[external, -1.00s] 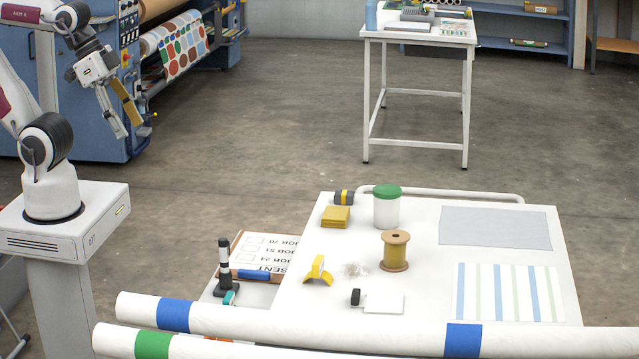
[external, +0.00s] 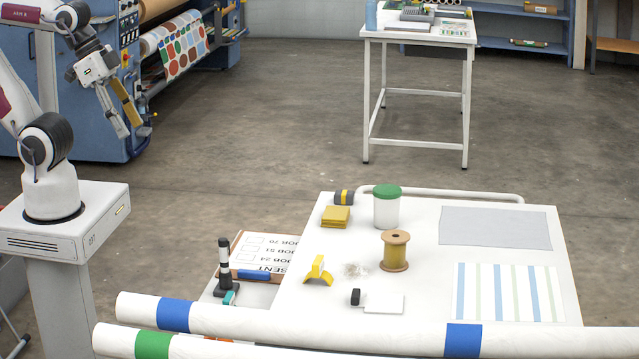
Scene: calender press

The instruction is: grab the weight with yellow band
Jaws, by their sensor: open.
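The weight with yellow band (external: 344,197) is a small dark grey cylinder lying on its side near the far left edge of the white table (external: 480,220). It lies just behind a stack of yellow blocks or pads (external: 335,216) and to the left of a white jar with a green lid (external: 387,207). My gripper (external: 128,118) is open and empty, hanging at the upper left in front of the blue press, well away from the table and the weight.
Long white rolls (external: 300,322) cross the front. A black stand (external: 225,268) and clipboard are at left. Open floor separates my arm from the table.

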